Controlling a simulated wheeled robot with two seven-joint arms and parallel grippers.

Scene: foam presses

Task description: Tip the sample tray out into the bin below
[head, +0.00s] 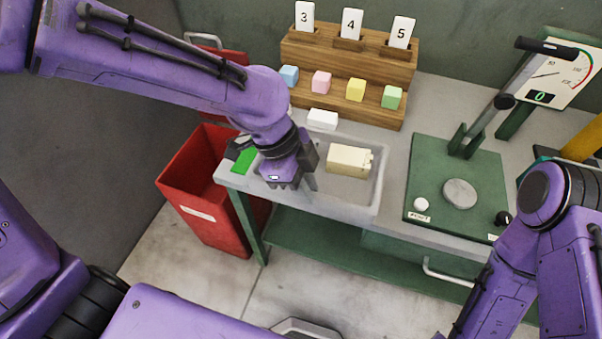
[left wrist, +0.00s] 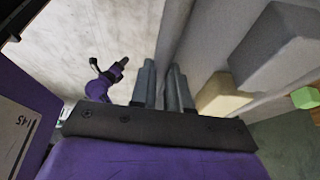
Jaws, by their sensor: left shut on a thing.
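The sample tray, a pale grey shallow tray (head: 378,187), lies on the bench with a cream block (head: 349,160) in it. My left gripper (head: 283,186) reaches down at the tray's left side. In the left wrist view its fingers (left wrist: 163,88) are shut on the tray's wall (left wrist: 172,35), with the cream block (left wrist: 220,95) beside them. The gripper hides part of the tray. The open red bin (head: 190,212) stands on the floor left of the bench, lower than its top. My right arm is at the lower right, its gripper out of frame.
A wooden rack (head: 347,62) with number cards and coloured cubes stands behind the tray, a white block (head: 322,119) before it. A green press (head: 455,190) with a lever and dial stands to the right. A green patch (head: 244,162) lies near the bench's left end.

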